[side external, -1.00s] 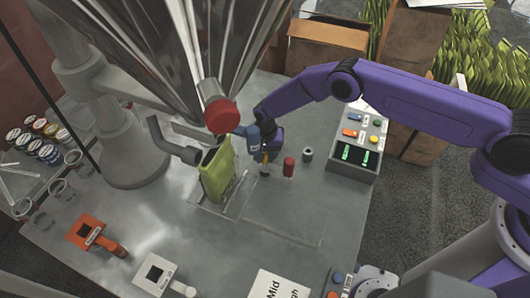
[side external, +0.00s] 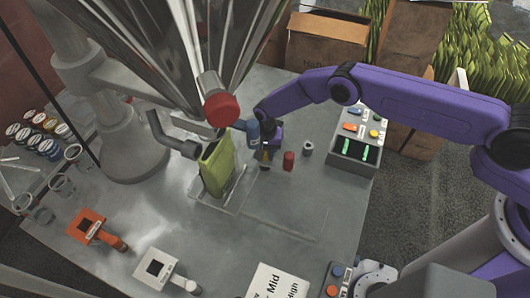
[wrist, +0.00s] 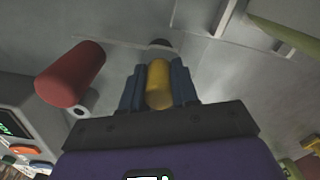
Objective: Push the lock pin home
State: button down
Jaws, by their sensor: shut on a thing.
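My gripper (side external: 265,155) is low over the table, just right of the green bag. In the wrist view its two blue fingers (wrist: 158,85) are shut on a yellow pin (wrist: 158,84), one finger on each side. A little of the yellow pin (side external: 264,158) shows below the fingers in the side view. A dark round spot (wrist: 159,43) lies just beyond the pin's end in the wrist view; I cannot tell how deep the pin sits. A red cylinder (side external: 289,160) stands upright beside the gripper; it also shows in the wrist view (wrist: 70,75).
A green bag (side external: 216,168) stands under the filler with its red-ended part (side external: 221,109). A small grey ring (side external: 307,148) and a control box (side external: 354,148) are to the right. The table front holds an orange tool (side external: 95,229) and a white tool (side external: 160,270).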

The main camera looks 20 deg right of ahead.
jog(key=shift+f, duration=0.1)
dwell(0.3)
jog(key=c, duration=0.8)
grip_release()
notch_tip(320, 180, up, 17)
jog(key=shift+r, duration=0.2)
